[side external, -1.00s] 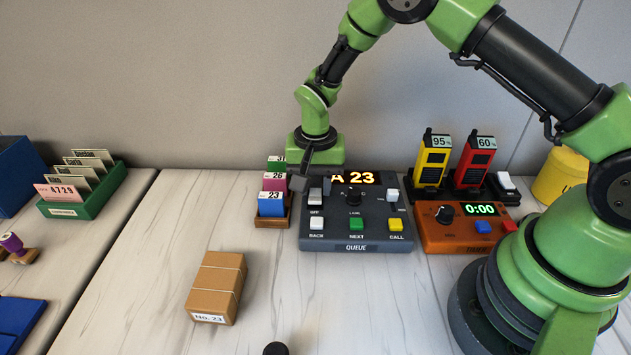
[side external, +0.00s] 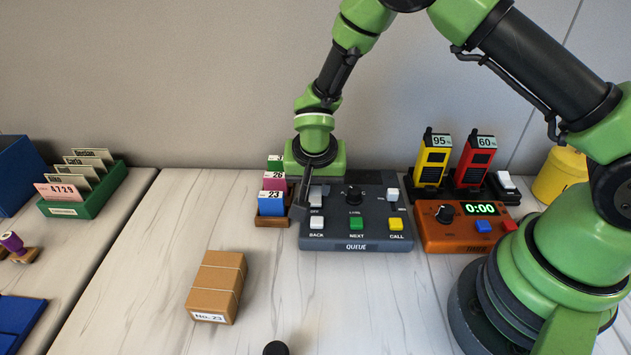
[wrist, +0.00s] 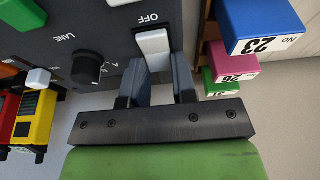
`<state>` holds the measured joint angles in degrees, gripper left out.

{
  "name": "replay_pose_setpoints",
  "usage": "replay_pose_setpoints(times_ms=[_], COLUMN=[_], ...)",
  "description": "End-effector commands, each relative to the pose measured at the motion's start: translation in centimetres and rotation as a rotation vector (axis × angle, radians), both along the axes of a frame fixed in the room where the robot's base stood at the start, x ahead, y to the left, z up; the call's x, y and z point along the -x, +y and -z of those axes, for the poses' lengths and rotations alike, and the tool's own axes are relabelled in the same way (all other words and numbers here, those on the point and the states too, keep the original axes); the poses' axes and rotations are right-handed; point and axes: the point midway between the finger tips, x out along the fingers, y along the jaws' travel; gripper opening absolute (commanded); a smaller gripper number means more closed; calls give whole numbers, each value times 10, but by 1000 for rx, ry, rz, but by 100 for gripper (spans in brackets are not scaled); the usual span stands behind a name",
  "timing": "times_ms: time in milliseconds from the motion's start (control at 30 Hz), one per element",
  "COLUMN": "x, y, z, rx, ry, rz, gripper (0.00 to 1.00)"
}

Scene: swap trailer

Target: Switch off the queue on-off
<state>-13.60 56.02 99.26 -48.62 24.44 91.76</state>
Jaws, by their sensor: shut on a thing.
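The dark grey queue box (side external: 357,232) stands on the table below my gripper. Its white on-off switch (wrist: 153,48), beside the word OFF, is near the box's edge in the wrist view. In the side view the switch (side external: 317,200) is partly hidden by my gripper. My gripper (wrist: 161,66) has its two grey fingers on either side of the switch's near end and is shut on it. In the side view my gripper (side external: 311,194) is down at the box's left side. The box's display (side external: 370,177) shows no lit digits.
Numbered card blocks (side external: 271,203) stand in a rack close to the left of the box. An orange timer (side external: 466,235) reading 0:00 and two handsets (side external: 432,158) are on the right. A brown parcel (side external: 217,287) lies in front. The table's front middle is mostly clear.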

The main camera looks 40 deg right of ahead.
Motion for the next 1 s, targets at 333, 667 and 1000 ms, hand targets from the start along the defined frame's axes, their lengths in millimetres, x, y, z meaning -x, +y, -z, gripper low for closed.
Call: replay_pose_setpoints(times_ms=[333,667,1000], x=[0,0,6], y=[-1,0,7], z=[-1,0,-33], rx=[6,5,3], ry=[-5,-5,-10], rz=[3,1,2], gripper=[2,51,51])
